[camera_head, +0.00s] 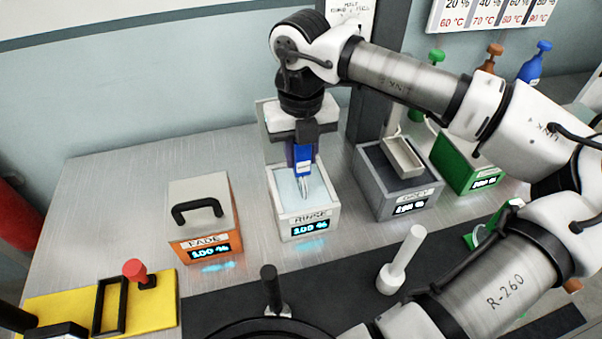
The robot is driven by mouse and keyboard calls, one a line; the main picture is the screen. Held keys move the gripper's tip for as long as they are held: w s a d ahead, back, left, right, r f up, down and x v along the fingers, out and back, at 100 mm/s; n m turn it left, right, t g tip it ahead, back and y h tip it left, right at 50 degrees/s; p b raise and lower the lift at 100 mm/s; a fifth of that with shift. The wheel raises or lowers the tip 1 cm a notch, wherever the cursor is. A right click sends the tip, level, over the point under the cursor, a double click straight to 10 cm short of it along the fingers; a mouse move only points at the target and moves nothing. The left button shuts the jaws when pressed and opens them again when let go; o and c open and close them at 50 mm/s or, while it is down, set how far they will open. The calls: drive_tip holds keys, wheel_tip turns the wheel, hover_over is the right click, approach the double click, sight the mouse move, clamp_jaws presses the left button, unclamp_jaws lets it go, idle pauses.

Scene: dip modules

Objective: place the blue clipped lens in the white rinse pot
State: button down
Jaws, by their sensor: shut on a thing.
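The white rinse pot (309,226) stands on the metal bench, labelled RINSE with a blue 100 % display. Its top is open and pale liquid shows inside. My gripper (304,150) points down over the pot and is shut on the blue clipped lens (304,161). I cannot tell whether the prongs touch the liquid.
An orange-fronted FADE box (198,246) with a closed, handled lid stands left. A yellow plate (50,309) and white post (402,258) are in front.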

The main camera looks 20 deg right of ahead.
sight(301, 169)
wheel_tip(301, 169, down, 5)
drive_tip(key=shift+r+b, duration=0.1)
drive_tip(key=shift+b, duration=0.85)
drive_tip(key=shift+f+b, duration=0.3)
drive_tip(key=shift+b, duration=0.1)
drive_tip(key=c, duration=1.1)
unclamp_jaws()
drive_tip(key=shift+r, duration=0.1)
drive_tip(key=shift+r, duration=0.1)
drive_tip(key=shift+r+p, duration=0.25)
drive_tip(key=shift+p, duration=0.3)
wheel_tip(301, 169, up, 12)
drive_tip(key=shift+f+b, duration=0.15)
drive_tip(key=shift+b, duration=0.85)
